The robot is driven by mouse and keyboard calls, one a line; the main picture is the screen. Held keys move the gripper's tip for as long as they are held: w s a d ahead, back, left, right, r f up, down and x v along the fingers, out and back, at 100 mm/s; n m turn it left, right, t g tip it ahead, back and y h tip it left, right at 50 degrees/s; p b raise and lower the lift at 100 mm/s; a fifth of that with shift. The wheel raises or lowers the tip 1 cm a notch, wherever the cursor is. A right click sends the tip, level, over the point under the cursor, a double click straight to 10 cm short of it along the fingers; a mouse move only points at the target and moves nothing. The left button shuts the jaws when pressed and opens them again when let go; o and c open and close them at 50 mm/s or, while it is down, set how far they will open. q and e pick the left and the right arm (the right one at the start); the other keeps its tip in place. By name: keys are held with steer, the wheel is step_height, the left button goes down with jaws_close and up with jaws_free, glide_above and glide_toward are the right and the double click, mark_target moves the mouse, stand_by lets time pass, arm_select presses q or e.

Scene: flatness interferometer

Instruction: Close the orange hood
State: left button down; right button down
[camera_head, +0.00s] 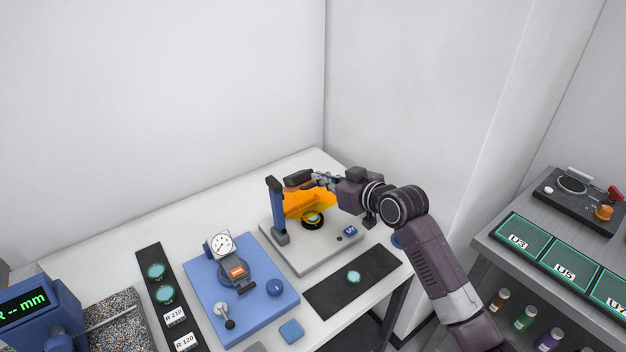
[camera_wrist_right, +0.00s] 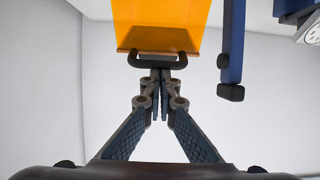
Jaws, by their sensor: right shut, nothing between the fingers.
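The orange hood (camera_head: 308,203) stands raised and tilted over a round black-ringed stage (camera_head: 312,221) on a light grey instrument base (camera_head: 308,258). A dark bar-shaped handle (camera_wrist_right: 157,62) runs along the hood's edge; the orange panel (camera_wrist_right: 160,14) fills the top of the right wrist view. My right gripper (camera_head: 320,180) reaches in from the right at the hood's upper edge. In the wrist view its fingertips (camera_wrist_right: 155,78) are together, empty, right at the handle; I cannot tell whether they touch it. My left gripper is not in view.
A blue post (camera_head: 277,210) stands just left of the hood. A blue plate with a dial gauge (camera_head: 222,244) is further left. A black mat with a teal disc (camera_head: 353,277) lies in front. White walls close off the back; a grey bench (camera_head: 490,240) stands at right.

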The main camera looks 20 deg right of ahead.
steer(key=shift+s+d+f+t+y+b, duration=0.25)
steer(key=shift+s+d+f+t+b, duration=0.3)
steer(key=shift+s+f+b, duration=1.45)
steer(key=shift+s+d+f+t+y+b, duration=0.3)
steer(key=shift+f+t+b, duration=0.7)
steer(key=shift+b, duration=2.15)
steer(key=shift+s+d+f+t+y+b, duration=0.15)
steer(key=shift+s+d+f+t+b, duration=0.35)
steer(key=shift+s+f+b, duration=1.55)
steer(key=shift+w+r+b, duration=0.25)
steer(key=shift+w+b, duration=0.3)
steer(key=shift+w, duration=0.1)
